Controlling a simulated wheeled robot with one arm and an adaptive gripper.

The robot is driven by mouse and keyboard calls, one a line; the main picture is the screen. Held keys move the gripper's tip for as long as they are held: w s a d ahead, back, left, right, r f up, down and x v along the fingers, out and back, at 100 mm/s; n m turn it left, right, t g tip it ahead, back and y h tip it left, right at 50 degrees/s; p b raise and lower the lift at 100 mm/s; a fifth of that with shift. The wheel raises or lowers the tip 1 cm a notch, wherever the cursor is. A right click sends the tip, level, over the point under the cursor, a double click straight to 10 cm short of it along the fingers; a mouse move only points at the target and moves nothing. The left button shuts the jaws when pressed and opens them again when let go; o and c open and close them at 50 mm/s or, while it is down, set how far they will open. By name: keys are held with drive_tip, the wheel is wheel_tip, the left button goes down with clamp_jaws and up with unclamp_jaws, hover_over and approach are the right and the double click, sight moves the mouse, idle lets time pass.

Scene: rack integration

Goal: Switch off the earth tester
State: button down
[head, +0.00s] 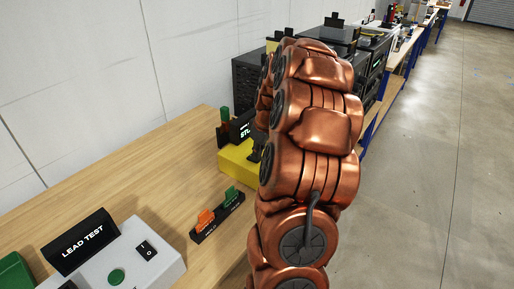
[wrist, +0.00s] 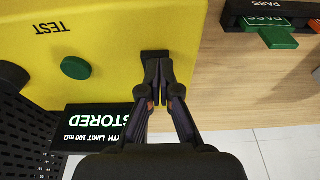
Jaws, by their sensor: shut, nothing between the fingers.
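The earth tester is a yellow box (wrist: 100,30) that fills the upper left of the wrist view, where its lettering is upside down. It carries a green button (wrist: 76,68) by the word TEST and a black display (wrist: 95,125) reading STORED with a 100 mΩ limit line. A black switch (wrist: 154,55) sits near its edge. My gripper (wrist: 158,88) is shut and empty, its fingertips at the switch and partly covering it. I cannot tell the switch's position or whether the tips touch it. In the head view the yellow tester (head: 236,160) is partly hidden by my arm.
A holder (wrist: 240,12) with a green tag (wrist: 277,38) lies beside the tester. In the head view, the grey lead test box (head: 150,275) with a rocker switch (head: 146,249) is nearer. Dark equipment (head: 243,80) stands behind. Bare wooden bench (head: 130,165) lies left of the tester.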

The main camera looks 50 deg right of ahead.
drive_tip(key=shift+f, duration=0.1)
drive_tip(key=shift+s+f+t+b, duration=0.1)
drive_tip(key=shift+f+t+b, duration=0.25)
drive_tip(key=shift+b, duration=0.75)
drive_tip(key=shift+r, duration=0.2)
drive_tip(key=shift+w+r, duration=0.35)
drive_tip(key=shift+w, duration=0.4)
drive_tip(key=shift+r, duration=0.1)
